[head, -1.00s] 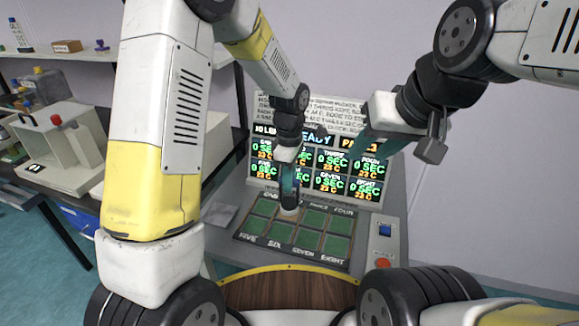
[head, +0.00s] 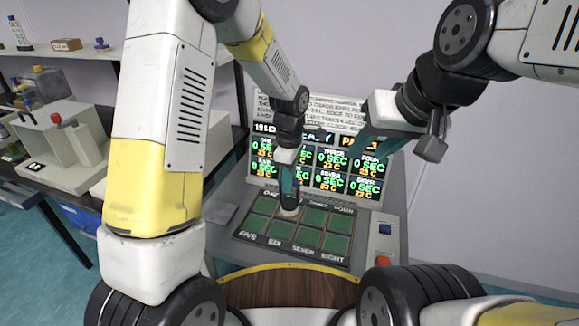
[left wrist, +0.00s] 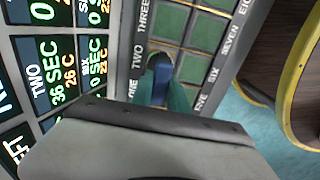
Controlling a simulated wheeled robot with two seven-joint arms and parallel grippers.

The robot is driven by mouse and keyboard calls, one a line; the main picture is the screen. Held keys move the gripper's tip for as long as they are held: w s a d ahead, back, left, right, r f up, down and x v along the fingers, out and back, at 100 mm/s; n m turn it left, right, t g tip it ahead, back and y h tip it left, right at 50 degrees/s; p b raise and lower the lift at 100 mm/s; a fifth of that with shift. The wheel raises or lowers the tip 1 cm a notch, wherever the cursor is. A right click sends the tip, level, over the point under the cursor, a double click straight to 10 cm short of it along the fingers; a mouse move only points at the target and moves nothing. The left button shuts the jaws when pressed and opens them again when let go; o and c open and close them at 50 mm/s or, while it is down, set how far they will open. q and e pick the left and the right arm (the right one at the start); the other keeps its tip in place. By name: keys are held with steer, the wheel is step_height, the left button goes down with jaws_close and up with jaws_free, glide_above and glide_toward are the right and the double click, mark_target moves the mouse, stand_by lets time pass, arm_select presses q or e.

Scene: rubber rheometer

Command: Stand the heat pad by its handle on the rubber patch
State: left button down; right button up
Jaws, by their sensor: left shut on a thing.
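The heat pad (head: 288,212) shows as a pale round base with a dark upright handle. It stands in the upper row of green rubber patches (head: 313,217) on the panel, at about the second column. My left gripper (head: 289,187) comes down from above with its teal fingers around the handle, shut on it. In the left wrist view the blue handle (left wrist: 162,82) is between the fingers, near the label TWO. The base's contact with the patch is largely hidden. My right gripper (head: 376,148) hangs empty in front of the screen's right part, fingers apart.
The screen (head: 330,182) behind the panel shows tiles with seconds and temperatures; in the wrist view tile TWO (left wrist: 55,75) reads 36 SEC, 26 C. Red (head: 383,261) and blue (head: 385,229) buttons are right of the patches. A wooden stool top (head: 290,289) is in front.

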arm_select(q)
steer(key=shift+f, duration=0.15)
steer(key=c, duration=1.2)
jaws_free()
steer(key=shift+r, duration=3.85)
steer(key=shift+r, duration=0.1)
